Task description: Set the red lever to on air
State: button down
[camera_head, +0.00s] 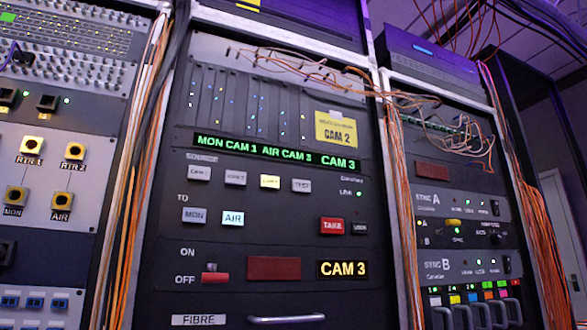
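The red lever (215,278) is on the middle rack's lower panel. It sits level with the printed OFF label (185,280), below the ON label (187,252). A dark red blank plate (274,268) is to its right, and a lit CAM 3 display (343,268) is further right. A green readout (276,151) above says MON CAM 1, AIR CAM 3, CAM 3. The AIR button (233,219) is lit white, and the MON button (194,215) beside it is dimmer. My gripper is not in view.
A red TAKE button (332,226) and a row of source buttons (270,181) are above the lever. A grey handle (287,319) sticks out below. Orange cable bundles (404,220) run down both sides of the middle rack. The space before the lever looks clear.

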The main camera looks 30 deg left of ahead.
aim_at(212, 277)
jog(key=u, duration=0.4)
jog(key=j+u, duration=0.1)
jog(key=u, duration=0.35)
jog(key=j+u, duration=0.1)
jog(key=u, duration=0.7)
